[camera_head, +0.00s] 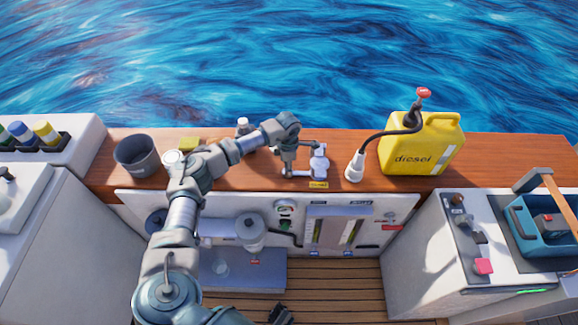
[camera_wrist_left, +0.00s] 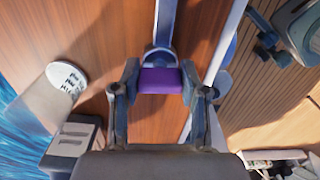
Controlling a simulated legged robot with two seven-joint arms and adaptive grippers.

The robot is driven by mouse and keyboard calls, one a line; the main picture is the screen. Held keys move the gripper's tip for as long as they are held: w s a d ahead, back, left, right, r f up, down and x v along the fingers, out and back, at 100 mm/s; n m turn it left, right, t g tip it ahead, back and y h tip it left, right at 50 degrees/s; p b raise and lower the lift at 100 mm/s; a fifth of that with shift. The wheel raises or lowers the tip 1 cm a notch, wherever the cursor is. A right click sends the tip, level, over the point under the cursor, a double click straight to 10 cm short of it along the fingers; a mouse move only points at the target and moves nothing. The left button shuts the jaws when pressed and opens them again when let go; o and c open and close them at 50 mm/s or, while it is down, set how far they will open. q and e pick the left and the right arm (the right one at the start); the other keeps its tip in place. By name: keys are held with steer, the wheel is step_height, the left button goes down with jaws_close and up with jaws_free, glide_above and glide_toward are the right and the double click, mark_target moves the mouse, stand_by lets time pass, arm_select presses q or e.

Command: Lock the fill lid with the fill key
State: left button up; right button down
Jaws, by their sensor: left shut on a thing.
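My left gripper (camera_head: 305,161) is over the wooden deck near its front edge, shut on a purple block that I take for the handle of the fill key (camera_wrist_left: 161,80). In the left wrist view the fingers (camera_wrist_left: 160,88) stand on both sides of the purple block. A grey-blue rounded piece lies just beyond it, against the wood. In the head view a pale lavender-white piece (camera_head: 320,165) stands at the fingertips, above a small yellow label (camera_head: 319,184). I cannot make out the fill lid separately or whether it is locked. A dark clawed part (camera_head: 280,314) at the bottom edge may be my right gripper.
A yellow diesel can (camera_head: 422,145) stands to the right, with a black hose and a white nozzle (camera_head: 355,167) close to the gripper. A grey bucket (camera_head: 136,156) stands at the left of the deck. Below the front edge is a panel with gauges (camera_head: 333,231).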

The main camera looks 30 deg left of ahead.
arm_select(q)
steer(key=shift+a+m, duration=0.25)
steer(key=shift+m, duration=0.15)
arm_select(e)
steer(key=shift+w+r, duration=0.25)
steer(key=shift+r, duration=0.15)
arm_select(q)
steer(key=shift+r, duration=0.1)
steer(key=o, duration=1.1)
steer(key=shift+o, duration=0.2)
arm_select(e)
steer(key=shift+a, duration=0.15)
arm_select(q)
step_height(320, 180, up, 12)
steer(key=shift+a, duration=0.15)
